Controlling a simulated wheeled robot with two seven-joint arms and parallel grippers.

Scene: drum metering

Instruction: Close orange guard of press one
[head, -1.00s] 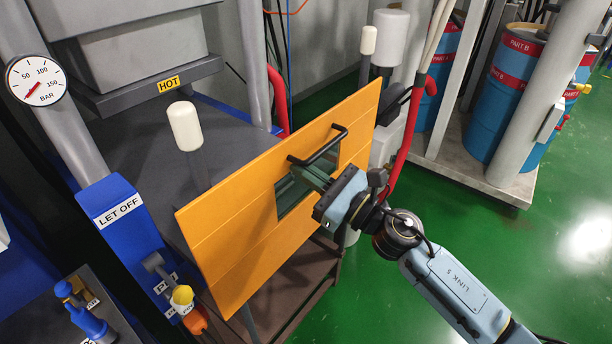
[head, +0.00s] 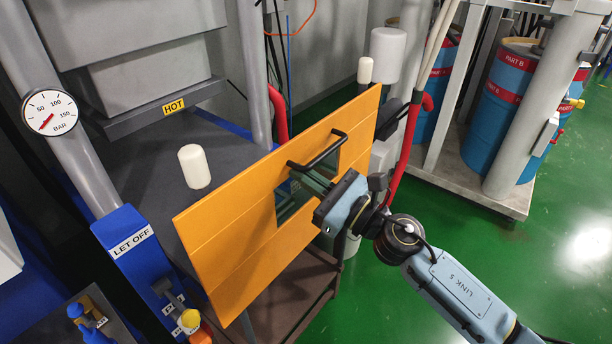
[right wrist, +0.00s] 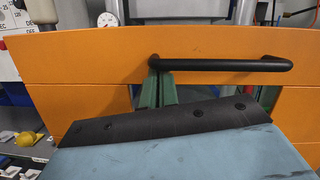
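The orange guard (head: 240,225) is an upright panel with a window at the front of the press, and it also spans the right wrist view (right wrist: 80,85). Its black handle (head: 318,152) runs across the window's top and shows in the right wrist view (right wrist: 225,65). My right gripper (head: 306,176) reaches in from the right. Its green fingers (right wrist: 157,88) lie close together, with their tips just under the handle's left end. I see nothing between them; the exact contact is hidden. My left gripper is not in view.
White-capped posts (head: 194,166) (head: 365,70) stand behind the guard. A gauge (head: 49,112) and blue LET OFF box (head: 130,245) are at left. A red hose (head: 405,150) hangs at right, near blue drums (head: 497,105). Green floor (head: 540,260) is clear at front right.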

